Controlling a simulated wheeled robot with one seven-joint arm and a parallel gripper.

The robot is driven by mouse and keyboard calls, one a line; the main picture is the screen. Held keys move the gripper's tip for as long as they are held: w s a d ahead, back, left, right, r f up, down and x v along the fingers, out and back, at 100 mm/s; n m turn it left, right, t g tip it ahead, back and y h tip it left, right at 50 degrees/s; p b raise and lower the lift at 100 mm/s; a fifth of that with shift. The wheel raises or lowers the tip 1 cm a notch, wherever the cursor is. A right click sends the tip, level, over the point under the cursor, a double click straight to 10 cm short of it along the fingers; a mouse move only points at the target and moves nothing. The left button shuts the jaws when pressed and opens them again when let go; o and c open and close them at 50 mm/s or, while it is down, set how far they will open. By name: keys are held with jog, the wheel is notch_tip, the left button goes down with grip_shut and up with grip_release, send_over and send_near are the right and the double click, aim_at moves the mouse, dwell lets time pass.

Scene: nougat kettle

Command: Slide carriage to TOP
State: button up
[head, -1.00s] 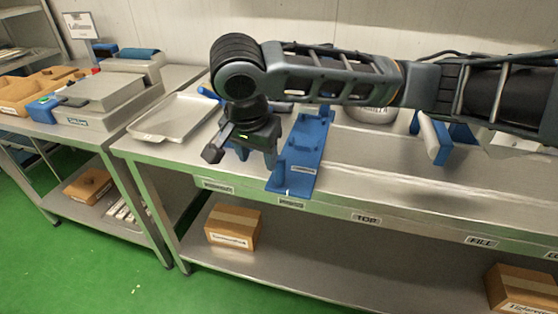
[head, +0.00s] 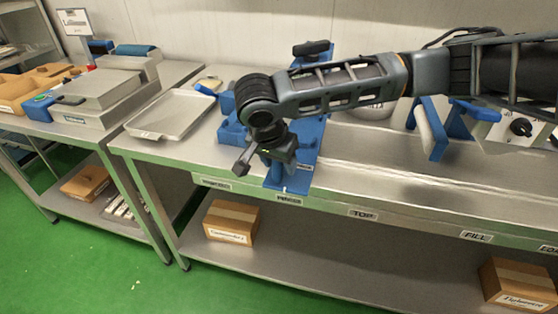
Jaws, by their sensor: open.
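My gripper (head: 275,168) hangs over the front part of the table, in front of a blue fixture (head: 308,150). Its fingers blend with the blue behind them, and I cannot tell whether they touch it. I see no held object. Behind my arm, the fixture has a black handle (head: 311,47) on top. A low blue part (head: 232,131) shows just left of my gripper. I cannot tell for sure which blue part is the carriage; my arm hides much of this area. The TOP label (head: 363,214) is on the table's front edge, right of my gripper.
A FILL label (head: 477,236) sits farther right. The steel table (head: 385,185) is bare along the front near TOP. A blue stand with a pale roller-like part (head: 431,130) is behind it. A metal tray (head: 172,114) lies left. Cardboard boxes (head: 231,222) are below.

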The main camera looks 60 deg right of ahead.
jog(key=shift+c, duration=0.4)
grip_shut()
